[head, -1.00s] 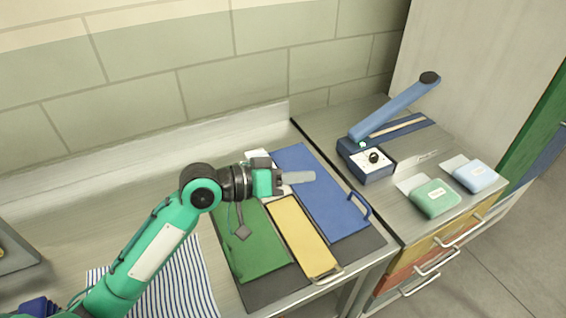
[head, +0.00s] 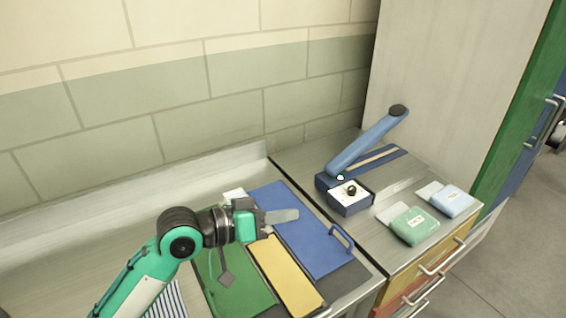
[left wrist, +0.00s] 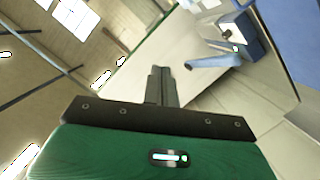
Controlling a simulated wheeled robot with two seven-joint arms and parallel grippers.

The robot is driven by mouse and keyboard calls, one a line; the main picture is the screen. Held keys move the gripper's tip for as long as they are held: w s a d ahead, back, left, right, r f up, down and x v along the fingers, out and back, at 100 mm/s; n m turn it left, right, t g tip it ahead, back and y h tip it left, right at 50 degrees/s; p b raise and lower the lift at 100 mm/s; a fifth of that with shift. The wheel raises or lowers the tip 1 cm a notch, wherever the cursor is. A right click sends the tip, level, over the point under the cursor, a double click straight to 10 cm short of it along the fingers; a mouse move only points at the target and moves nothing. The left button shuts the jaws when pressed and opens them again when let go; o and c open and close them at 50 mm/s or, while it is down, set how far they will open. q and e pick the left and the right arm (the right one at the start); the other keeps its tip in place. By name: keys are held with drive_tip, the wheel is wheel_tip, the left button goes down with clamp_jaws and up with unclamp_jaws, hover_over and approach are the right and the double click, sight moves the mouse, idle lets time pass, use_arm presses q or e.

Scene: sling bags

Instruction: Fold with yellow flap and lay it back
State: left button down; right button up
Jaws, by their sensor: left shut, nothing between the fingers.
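A yellow flap (head: 286,272) lies flat between a green panel (head: 236,288) on its left and a blue panel (head: 310,232) on its right. A bar shows across its near end, by the bottom edge of the head view. My left gripper (head: 284,215) is shut and empty, over the far end of the yellow flap and the blue panel's left side. It hides part of both. In the left wrist view its closed fingers (left wrist: 160,86) point away from the panels, which do not show there. My right gripper is out of view.
Right of the panels, a counter holds a blue lever sealer (head: 350,190) with its arm raised, a green pouch (head: 414,227) and a pale blue pouch (head: 453,200). A striped cloth (head: 168,300) lies left. A tiled wall (head: 200,110) stands behind.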

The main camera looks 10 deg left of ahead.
use_arm(q)
wheel_tip(320, 180, up, 18)
drive_tip(key=shift+b, duration=0.4)
drive_tip(key=shift+f, duration=0.15)
idle(0.3)
